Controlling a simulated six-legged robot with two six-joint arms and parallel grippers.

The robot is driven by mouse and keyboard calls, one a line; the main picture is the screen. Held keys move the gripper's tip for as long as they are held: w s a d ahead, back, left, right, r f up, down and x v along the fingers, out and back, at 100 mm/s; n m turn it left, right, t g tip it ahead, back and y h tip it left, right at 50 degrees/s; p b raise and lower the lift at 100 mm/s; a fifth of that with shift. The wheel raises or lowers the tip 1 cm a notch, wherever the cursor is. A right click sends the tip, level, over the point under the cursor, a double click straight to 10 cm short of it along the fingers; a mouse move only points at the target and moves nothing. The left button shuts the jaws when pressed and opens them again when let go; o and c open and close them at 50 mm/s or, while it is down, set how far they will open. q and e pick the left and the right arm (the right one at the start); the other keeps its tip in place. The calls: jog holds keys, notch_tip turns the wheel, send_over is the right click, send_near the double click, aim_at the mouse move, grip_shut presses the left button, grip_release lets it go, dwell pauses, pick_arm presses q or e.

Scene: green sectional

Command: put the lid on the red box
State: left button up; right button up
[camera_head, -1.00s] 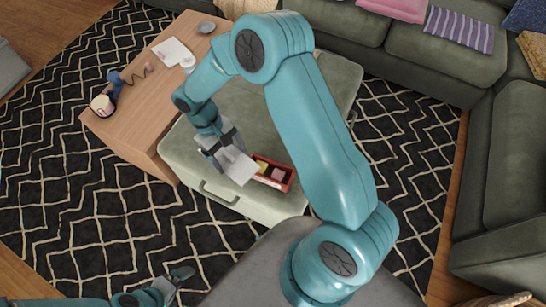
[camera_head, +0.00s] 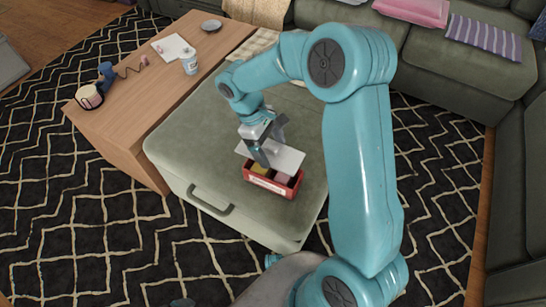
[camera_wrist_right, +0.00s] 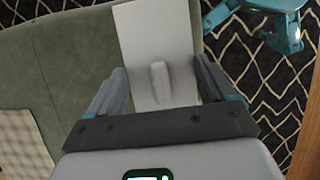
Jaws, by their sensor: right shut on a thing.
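The white lid (camera_head: 288,157) is a flat rectangular plate, held roughly level over the back part of the red box (camera_head: 264,184). The red box is open and stands on the green ottoman (camera_head: 180,150), with a yellow and a pink item showing inside. My right gripper (camera_head: 262,155) is shut on the lid; in the right wrist view the lid's raised handle (camera_wrist_right: 160,82) lies between the fingers. I cannot tell whether the lid touches the box. My left gripper (camera_wrist_right: 290,38) shows partly in the right wrist view; its jaw state is unclear.
Green sofas line the back and right. The ottoman's left part is clear.

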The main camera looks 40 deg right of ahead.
aim_at(273, 158)
jog(key=shift+s+d+f+b, duration=0.2)
jog(key=shift+d+f+b, duration=0.1)
jog(key=shift+f, duration=0.05)
notch_tip(273, 158, down, 5)
jog(key=b, duration=0.4)
jog(key=shift+r, duration=0.2)
jog(key=shift+f+b, duration=0.5)
jog(key=shift+f, duration=0.3)
jog(key=shift+f+p, duration=0.1)
jog(key=shift+p, duration=0.2)
jog(key=shift+f, duration=0.55)
dwell(1.1)
jog(key=o, duration=0.9)
jog(key=shift+c, duration=0.2)
